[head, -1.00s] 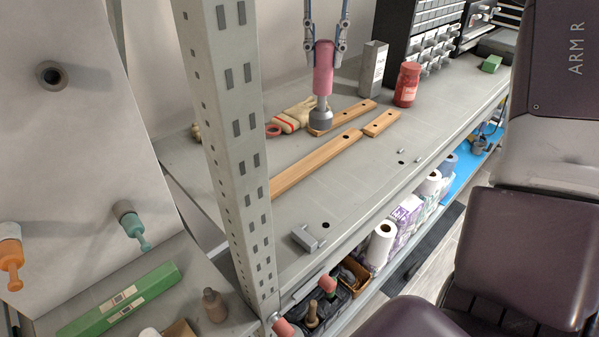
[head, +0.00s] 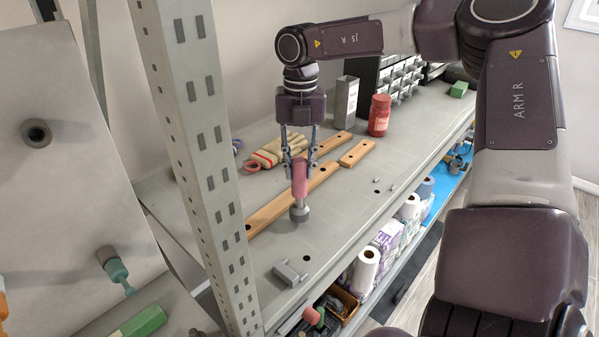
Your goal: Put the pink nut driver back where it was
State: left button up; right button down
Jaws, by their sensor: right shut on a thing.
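The pink nut driver (head: 300,180) hangs upright, pink handle up and grey round end down, over the grey shelf. My right gripper (head: 299,157) is shut on the top of its handle. The grey end shows in front of a long wooden bar; I cannot tell whether it touches the shelf. On the left, a pale upright panel (head: 62,185) has an empty dark-rimmed hole (head: 37,133). A teal driver (head: 117,271) sits in the panel lower down, and part of an orange one shows at the left edge. My left gripper is not in view.
A perforated grey post (head: 205,150) stands between the panel and the shelf. The shelf holds wooden bars (head: 265,217), a red jar (head: 379,115), a grey box (head: 345,100), gloves (head: 275,152) and a small metal block (head: 290,273). Its front right part is mostly clear.

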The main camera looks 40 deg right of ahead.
aim_at(299, 177)
notch_tip(299, 177, down, 2)
jog(key=shift+f+p, duration=0.2)
jog(key=shift+p, duration=0.1)
jog(key=shift+w+d+f, duration=0.1)
jog(key=shift+f, duration=0.15)
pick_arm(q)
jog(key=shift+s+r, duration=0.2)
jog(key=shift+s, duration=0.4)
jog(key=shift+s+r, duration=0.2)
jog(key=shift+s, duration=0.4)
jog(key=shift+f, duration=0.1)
pick_arm(e)
jog(key=shift+f, duration=0.1)
jog(key=c, duration=1.9)
grip_release()
jog(key=shift+c, duration=0.2)
jog(key=o, duration=0.3)
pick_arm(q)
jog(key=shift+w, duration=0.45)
pick_arm(e)
jog(key=shift+o, duration=0.2)
